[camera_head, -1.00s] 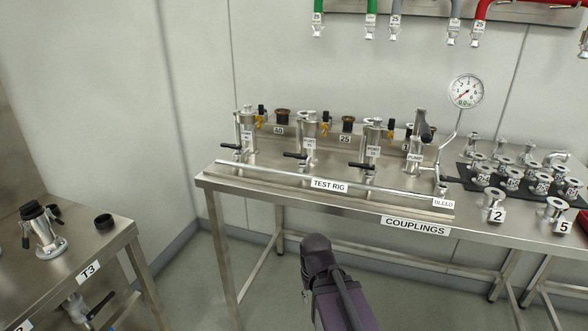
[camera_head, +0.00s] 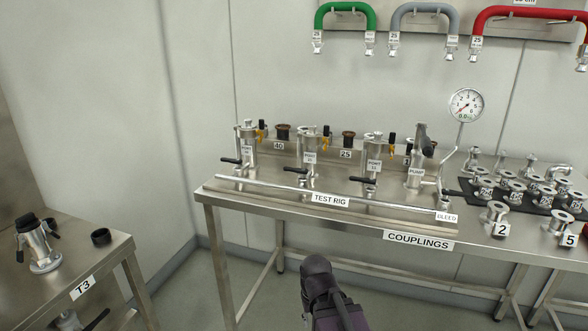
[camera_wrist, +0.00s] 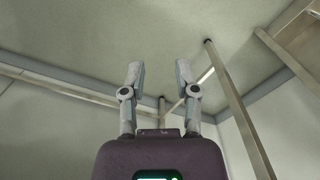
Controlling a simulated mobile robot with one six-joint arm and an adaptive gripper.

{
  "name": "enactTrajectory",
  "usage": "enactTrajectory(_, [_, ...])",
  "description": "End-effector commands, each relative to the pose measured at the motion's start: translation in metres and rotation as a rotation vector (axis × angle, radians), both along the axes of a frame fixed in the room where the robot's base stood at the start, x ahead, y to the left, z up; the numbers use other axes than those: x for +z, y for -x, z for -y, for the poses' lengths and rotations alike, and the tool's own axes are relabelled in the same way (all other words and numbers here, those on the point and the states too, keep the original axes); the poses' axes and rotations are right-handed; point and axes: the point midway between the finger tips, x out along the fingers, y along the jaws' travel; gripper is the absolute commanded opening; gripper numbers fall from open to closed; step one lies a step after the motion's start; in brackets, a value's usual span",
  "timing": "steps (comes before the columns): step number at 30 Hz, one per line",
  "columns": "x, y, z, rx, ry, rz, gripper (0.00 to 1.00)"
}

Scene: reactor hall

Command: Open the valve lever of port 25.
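The test rig (camera_head: 330,199) stands on the steel table with three upright ports: a left port (camera_head: 247,146), a middle port (camera_head: 310,150) and a right port (camera_head: 374,158). Their tag numbers are too small to read surely. A plate marked 25 (camera_head: 346,154) sits behind, between the middle and right ports. Black levers show at the left port (camera_head: 230,161), middle port (camera_head: 305,172) and right port (camera_head: 363,180). They stick out roughly sideways to the left. My gripper (camera_wrist: 159,74) is open and empty in the wrist view, facing the floor and table legs, away from the rig.
A rail (camera_head: 325,193) runs along the rig's front. A pump (camera_head: 415,176) and pressure gauge (camera_head: 466,105) stand at its right, near loose couplings (camera_head: 497,214). Hoses (camera_head: 346,12) hang above. A second table (camera_head: 110,255), marked T3, stands at left. Floor between the tables is clear.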

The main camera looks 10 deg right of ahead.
Motion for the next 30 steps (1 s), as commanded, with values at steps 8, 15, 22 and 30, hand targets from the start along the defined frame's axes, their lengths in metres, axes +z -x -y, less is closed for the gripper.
enactTrajectory(8, [0.000,0.000,0.000,0.000,0.000,0.000,0.40])
enactTrajectory(15, [0.007,0.000,0.000,0.000,0.000,0.001,0.00])
enactTrajectory(22, [0.036,-0.002,0.000,0.000,0.000,0.005,0.00])
enactTrajectory(30, [0.084,-0.005,0.000,0.000,0.000,0.013,0.00])
